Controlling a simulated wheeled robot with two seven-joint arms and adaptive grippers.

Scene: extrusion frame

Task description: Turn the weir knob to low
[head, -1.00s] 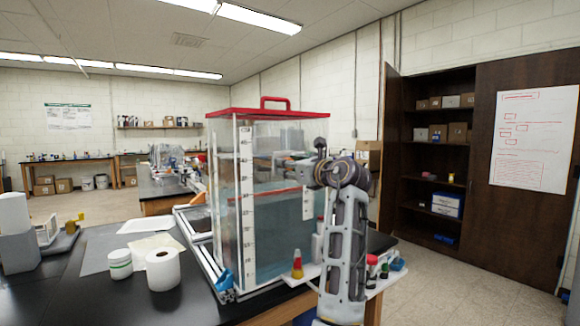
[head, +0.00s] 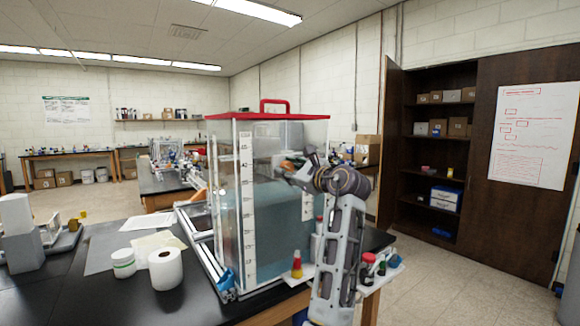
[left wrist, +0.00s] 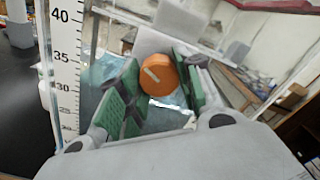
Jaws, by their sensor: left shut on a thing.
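The weir knob (left wrist: 160,76) is an orange round knob with a short pale pointer line, slanting toward the upper left in the left wrist view. My left gripper (left wrist: 157,68) has its green-padded fingers on either side of the knob and is shut on it. In the head view my left gripper (head: 286,173) is at the right side of the clear tank (head: 246,200), which has a red lid and holds bluish water. The knob is too small to make out clearly there. No low marking is readable. My right gripper is not in view.
A white side shelf (head: 372,283) with small bottles is beside my left arm. A dark cabinet (head: 520,170) is at the right.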

